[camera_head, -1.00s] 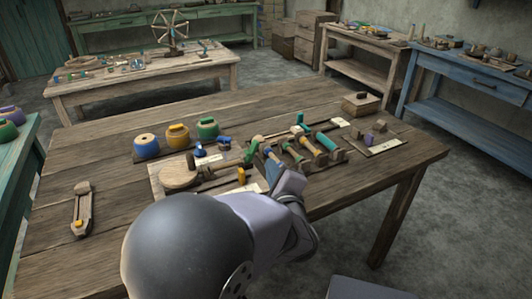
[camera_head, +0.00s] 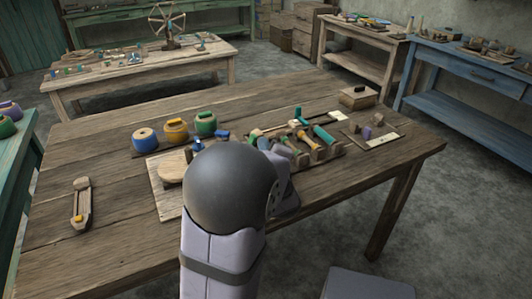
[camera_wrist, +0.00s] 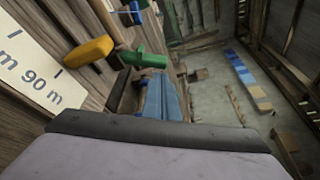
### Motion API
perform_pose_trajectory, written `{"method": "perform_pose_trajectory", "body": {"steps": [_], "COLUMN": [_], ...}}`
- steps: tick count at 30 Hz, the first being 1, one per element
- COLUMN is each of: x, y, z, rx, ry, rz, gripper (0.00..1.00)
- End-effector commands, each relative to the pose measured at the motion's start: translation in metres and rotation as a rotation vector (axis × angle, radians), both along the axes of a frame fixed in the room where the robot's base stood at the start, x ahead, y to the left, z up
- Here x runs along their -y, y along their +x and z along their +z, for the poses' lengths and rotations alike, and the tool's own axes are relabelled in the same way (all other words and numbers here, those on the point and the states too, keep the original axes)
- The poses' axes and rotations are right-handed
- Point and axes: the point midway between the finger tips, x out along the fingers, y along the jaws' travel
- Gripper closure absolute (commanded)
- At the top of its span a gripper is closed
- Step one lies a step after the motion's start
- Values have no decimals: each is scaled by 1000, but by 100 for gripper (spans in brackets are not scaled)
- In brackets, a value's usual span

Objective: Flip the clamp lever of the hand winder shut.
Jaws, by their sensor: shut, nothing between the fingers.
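The hand winder stands on a pale board (camera_head: 160,192) on the table; a round wooden disc (camera_head: 172,168) shows at its left, and my arm hides most of the rest in the head view. In the wrist view, a green cylindrical piece (camera_wrist: 146,59) and a yellow piece (camera_wrist: 88,49) stand near a white label (camera_wrist: 38,72) reading "90 m". I cannot tell for certain which coloured piece is the clamp lever. My gripper (camera_wrist: 164,82) is shut and empty, its blue fingers close beside the green piece; contact cannot be made out.
Blue, yellow and green spools (camera_head: 175,130) stand behind the winder. A rack of coloured-handled tools (camera_head: 318,148) lies to its right, with a small wooden box (camera_head: 358,97) farther back. A wooden shuttle (camera_head: 81,203) lies at left. The table's left front is clear.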

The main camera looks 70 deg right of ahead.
Motion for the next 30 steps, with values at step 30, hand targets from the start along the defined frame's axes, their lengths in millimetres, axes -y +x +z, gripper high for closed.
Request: {"method": "perform_pose_trajectory", "body": {"steps": [30], "x": [2], "y": [7], "z": [2], "rx": [-53], "ry": [-55], "rz": [3], "gripper": [100]}}
